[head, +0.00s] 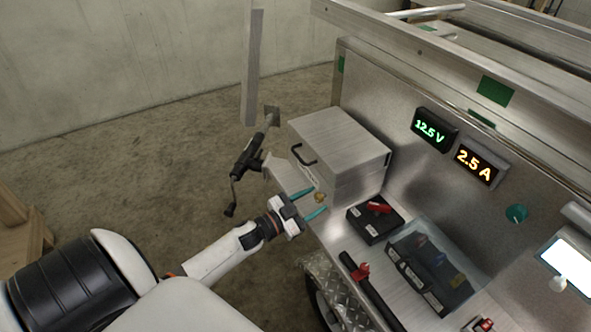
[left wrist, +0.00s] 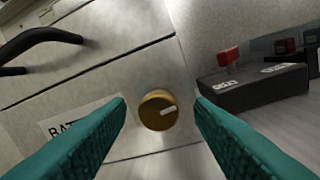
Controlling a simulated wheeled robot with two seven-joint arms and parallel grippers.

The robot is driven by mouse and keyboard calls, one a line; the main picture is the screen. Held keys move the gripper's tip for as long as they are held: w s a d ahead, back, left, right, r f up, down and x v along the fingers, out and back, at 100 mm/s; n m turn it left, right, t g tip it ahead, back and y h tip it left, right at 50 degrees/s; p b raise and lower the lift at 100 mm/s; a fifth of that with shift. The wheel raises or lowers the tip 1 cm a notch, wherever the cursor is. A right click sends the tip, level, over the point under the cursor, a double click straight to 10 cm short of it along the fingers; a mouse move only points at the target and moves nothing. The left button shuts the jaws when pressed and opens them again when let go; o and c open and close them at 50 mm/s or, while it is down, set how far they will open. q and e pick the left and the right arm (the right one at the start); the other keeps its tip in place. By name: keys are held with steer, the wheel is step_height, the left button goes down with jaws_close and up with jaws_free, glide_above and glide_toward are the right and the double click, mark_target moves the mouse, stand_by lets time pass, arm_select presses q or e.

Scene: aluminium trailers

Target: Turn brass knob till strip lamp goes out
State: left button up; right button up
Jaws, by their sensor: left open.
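The brass knob (head: 320,197) sits on the front of a metal battery box (head: 345,150). In the left wrist view the brass knob (left wrist: 158,111) shows face-on, with a white pointer mark aimed to the right and slightly up. My left gripper (head: 315,203) is open, its teal fingers on either side of the knob. In the left wrist view the fingertips (left wrist: 160,104) stand apart from the knob, with a gap on each side. A bright white lit panel (head: 570,265) shows at the right edge; I cannot tell if it is the strip lamp. My right gripper is not in view.
A black handle (head: 303,155) juts from the box above the knob. A black box with a red switch (head: 375,218) and a clear-covered fuse box (head: 435,265) sit to the right. Displays read 12.5 V (head: 430,130) and 2.5 A (head: 476,165). A trailer jack (head: 247,160) stands left.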

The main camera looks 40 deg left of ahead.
arm_select(q)
steer(key=v, duration=1.1)
steer(key=shift+f, duration=0.1)
steer(key=s+f+n+g+y+p, duration=0.1)
steer(key=s+f+n+g+y, duration=0.3)
steer(key=f, duration=0.8)
steer(key=s+f+n+g+y+p, duration=0.1)
steer(key=s+f+g+y, duration=0.15)
steer(key=s+f, duration=0.7)
steer(key=s+d+f+g+p, duration=0.1)
steer(key=s+d+f+g, duration=0.4)
steer(key=s+f, duration=0.3)
steer(key=s+d+f+g+p, duration=0.1)
steer(key=s+d+f+g, duration=0.4)
steer(key=s, duration=0.7)
step_height(320, 180, down, 4)
steer(key=shift+d+r+h, duration=0.25)
steer(key=shift+d+h, duration=0.2)
steer(key=shift+d, duration=0.7)
